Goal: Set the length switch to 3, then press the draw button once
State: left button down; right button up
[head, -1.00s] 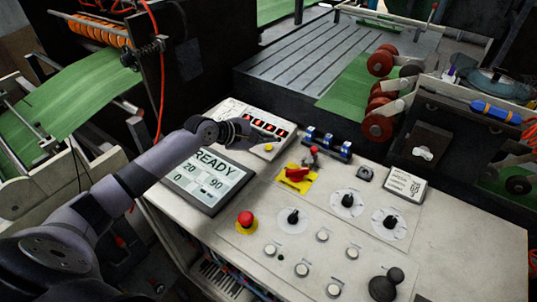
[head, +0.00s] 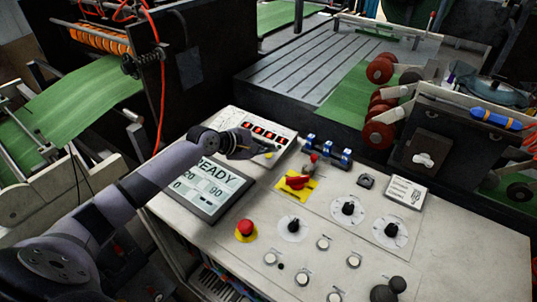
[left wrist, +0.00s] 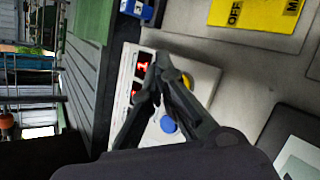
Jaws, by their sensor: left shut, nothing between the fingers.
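My left gripper (head: 268,151) is shut and empty, over the lower edge of the counter box with red digits (head: 265,130). In the left wrist view the shut fingers (left wrist: 158,68) cover part of that box, by its yellow and blue buttons (left wrist: 168,124). Three black rotary switches with white dials stand on the panel: one left (head: 293,225), one middle (head: 347,208), one right (head: 391,230). Their labels and settings are too small to read, so I cannot tell the length switch. Several white push buttons (head: 323,243) lie below them; the draw button cannot be told apart. My right gripper is not in view.
A screen reading READY (head: 212,190) lies below my left arm. A red emergency button (head: 246,228), a red switch on a yellow plate (head: 298,183) and a black joystick (head: 388,290) stand up from the panel. Rollers and green sheet (head: 350,90) lie behind.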

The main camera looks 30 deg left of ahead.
pick_arm(q)
jog(key=shift+f, duration=0.15)
dwell(0.5)
jog(key=shift+w+f, duration=0.1)
jog(key=shift+f, duration=0.15)
dwell(0.3)
